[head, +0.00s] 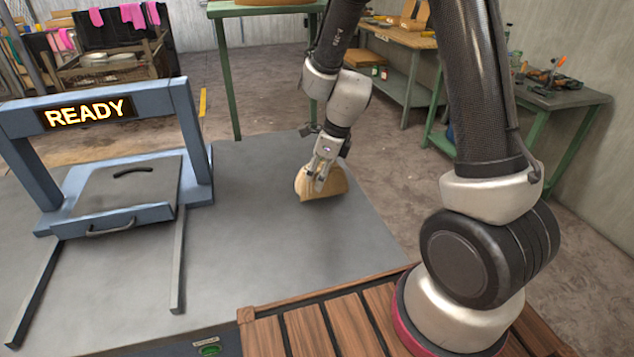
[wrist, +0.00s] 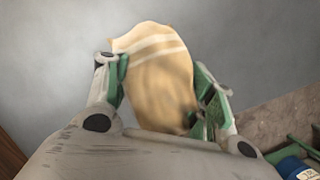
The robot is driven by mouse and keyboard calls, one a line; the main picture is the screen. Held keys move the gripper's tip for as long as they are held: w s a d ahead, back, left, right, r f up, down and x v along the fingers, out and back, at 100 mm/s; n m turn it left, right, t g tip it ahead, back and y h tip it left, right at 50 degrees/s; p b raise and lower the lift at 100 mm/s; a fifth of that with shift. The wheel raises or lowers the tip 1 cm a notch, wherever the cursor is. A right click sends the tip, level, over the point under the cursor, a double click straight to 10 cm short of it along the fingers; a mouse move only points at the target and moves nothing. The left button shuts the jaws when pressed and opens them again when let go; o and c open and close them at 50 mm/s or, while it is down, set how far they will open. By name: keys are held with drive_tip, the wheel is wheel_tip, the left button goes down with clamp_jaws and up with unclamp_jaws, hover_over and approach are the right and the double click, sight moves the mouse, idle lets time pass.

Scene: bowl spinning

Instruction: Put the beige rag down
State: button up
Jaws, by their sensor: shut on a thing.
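The beige rag (head: 335,183) is a bunched, rounded cloth with pale stripes, at the right part of the grey table. My gripper (head: 318,180) points down and is shut on it. In the wrist view the rag (wrist: 155,75) stands between the two green-padded fingers of my gripper (wrist: 165,95) and bulges out past them. Whether the rag's underside touches the table top or hangs just above it, I cannot tell.
The grey table top (head: 255,255) is bare around the rag. A blue machine frame with a lit READY sign (head: 88,112) and a lidded box stands at the left. Green-legged workbenches (head: 385,80) stand behind. A wooden slatted deck (head: 315,325) lies in front.

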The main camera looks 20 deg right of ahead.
drive_tip(key=shift+f, duration=1.15)
drive_tip(key=shift+f, duration=0.1)
drive_tip(key=o, duration=1)
